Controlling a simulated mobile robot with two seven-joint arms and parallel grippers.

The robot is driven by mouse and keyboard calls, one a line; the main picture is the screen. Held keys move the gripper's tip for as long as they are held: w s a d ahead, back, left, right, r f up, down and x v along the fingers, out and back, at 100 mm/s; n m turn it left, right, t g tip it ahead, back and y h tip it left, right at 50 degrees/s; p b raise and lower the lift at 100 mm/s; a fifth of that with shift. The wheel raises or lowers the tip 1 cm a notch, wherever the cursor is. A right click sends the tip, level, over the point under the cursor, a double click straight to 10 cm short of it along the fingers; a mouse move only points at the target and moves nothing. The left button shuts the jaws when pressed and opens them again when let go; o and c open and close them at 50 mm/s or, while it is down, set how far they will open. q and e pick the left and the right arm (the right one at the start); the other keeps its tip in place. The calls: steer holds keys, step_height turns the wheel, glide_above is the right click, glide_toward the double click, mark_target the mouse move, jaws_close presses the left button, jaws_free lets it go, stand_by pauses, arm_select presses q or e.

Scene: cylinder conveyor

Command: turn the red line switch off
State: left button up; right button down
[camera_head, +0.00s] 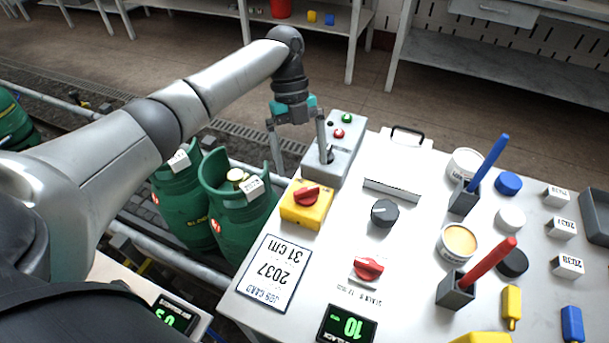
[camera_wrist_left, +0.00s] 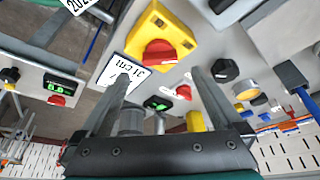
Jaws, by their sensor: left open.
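A red rotary switch (camera_head: 307,194) sits on a yellow box (camera_head: 304,212) at the table's left edge. In the left wrist view the red switch (camera_wrist_left: 159,53) and its yellow box (camera_wrist_left: 176,22) lie ahead, between and beyond the fingertips. A second red knob (camera_head: 367,268) sits on the white tabletop nearer the front. My left gripper (camera_head: 297,148) is open and empty, behind the yellow box and beside the grey button box. It appears apart from the switch. It also shows in the left wrist view (camera_wrist_left: 158,85). My right gripper is not in view.
The grey box (camera_head: 346,135) with green and red buttons stands close to my left gripper. Green gas cylinders (camera_head: 240,205) stand left of the table. A black dial (camera_head: 384,213), a card (camera_head: 273,273), a red stick (camera_head: 488,263) and a blue stick (camera_head: 490,160) are on the table.

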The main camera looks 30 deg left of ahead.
arm_select(q)
steer(key=v, duration=0.8)
steer(key=shift+a+r+p, duration=0.15)
steer(key=shift+r+p, duration=0.15)
steer(key=shift+r, duration=0.1)
steer(key=shift+w, duration=0.1)
